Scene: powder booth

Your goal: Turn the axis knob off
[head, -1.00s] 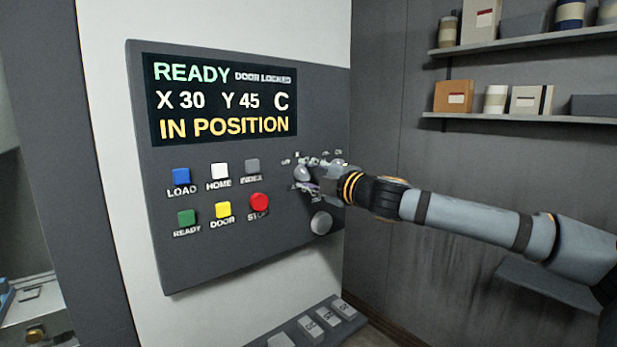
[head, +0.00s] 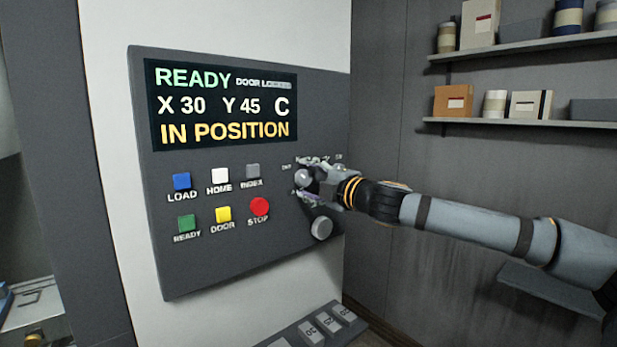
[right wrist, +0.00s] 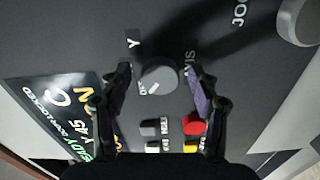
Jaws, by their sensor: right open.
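The axis knob (head: 303,178) is a round grey knob on the dark control panel (head: 165,235), at its right side. In the right wrist view the knob (right wrist: 158,76) shows a white pointer line on its lower left, directed roughly toward the OFF label. A Y label is above it and an AXIS label is to its right. My right gripper (head: 316,180) is at the knob, and its fingers (right wrist: 158,72) are open on either side of it. Gaps show between both finger pads and the knob. My left gripper is out of view.
The display (head: 222,105) reads READY, X 30, Y 45, C, IN POSITION. Coloured buttons, including a red STOP button (head: 259,206), are left of the knob. A larger grey dial (head: 321,228) is below it, labelled JOG in the wrist view. Shelves (head: 520,123) with boxes hang at right.

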